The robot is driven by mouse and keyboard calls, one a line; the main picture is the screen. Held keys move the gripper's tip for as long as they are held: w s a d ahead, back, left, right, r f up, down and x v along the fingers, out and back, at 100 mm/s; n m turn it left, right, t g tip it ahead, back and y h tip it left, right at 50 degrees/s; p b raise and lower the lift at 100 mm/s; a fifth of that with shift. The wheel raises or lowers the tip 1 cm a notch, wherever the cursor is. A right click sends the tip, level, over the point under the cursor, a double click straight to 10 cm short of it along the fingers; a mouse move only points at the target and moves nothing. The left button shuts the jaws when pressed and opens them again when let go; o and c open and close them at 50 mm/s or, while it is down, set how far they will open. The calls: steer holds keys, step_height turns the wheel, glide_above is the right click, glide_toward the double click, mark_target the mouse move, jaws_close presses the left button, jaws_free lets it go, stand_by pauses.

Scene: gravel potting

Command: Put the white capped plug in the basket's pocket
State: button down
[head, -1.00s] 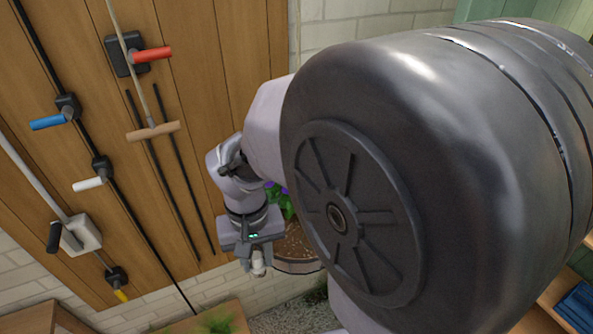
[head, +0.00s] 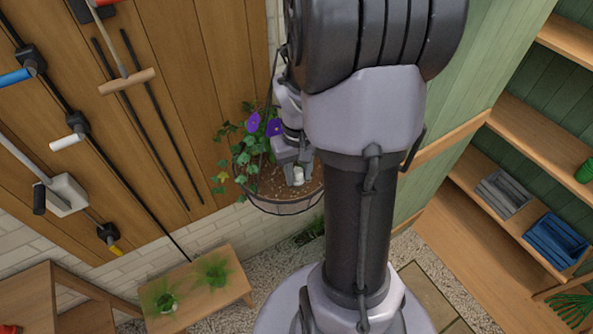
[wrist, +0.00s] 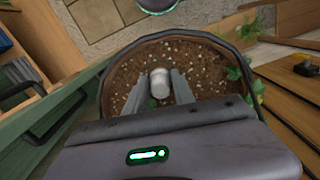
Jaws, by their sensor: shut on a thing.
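The white capped plug (wrist: 160,82) is between the two fingers of my gripper (wrist: 160,90) in the wrist view. My gripper is shut on it, over the soil of the hanging basket (wrist: 108,92). In the head view the plug (head: 298,174) shows as a small pale shape under my gripper (head: 297,180), inside the outline of the basket (head: 285,206). The plug's lower part and the basket's pocket are hidden or too small to tell. I cannot tell whether the plug touches the soil.
Purple flowers (head: 262,124) and ivy (head: 240,150) grow at the basket's left and back. A wooden wall with hung tools (head: 127,82) stands at left. A low bench (head: 198,290) with plants is below. Shelves (head: 520,145) stand at right.

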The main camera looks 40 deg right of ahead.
steer(key=shift+s+a, duration=0.1)
steer(key=shift+f, duration=0.15)
steer(key=c, duration=1.1)
jaws_free()
steer(key=shift+o, duration=0.2)
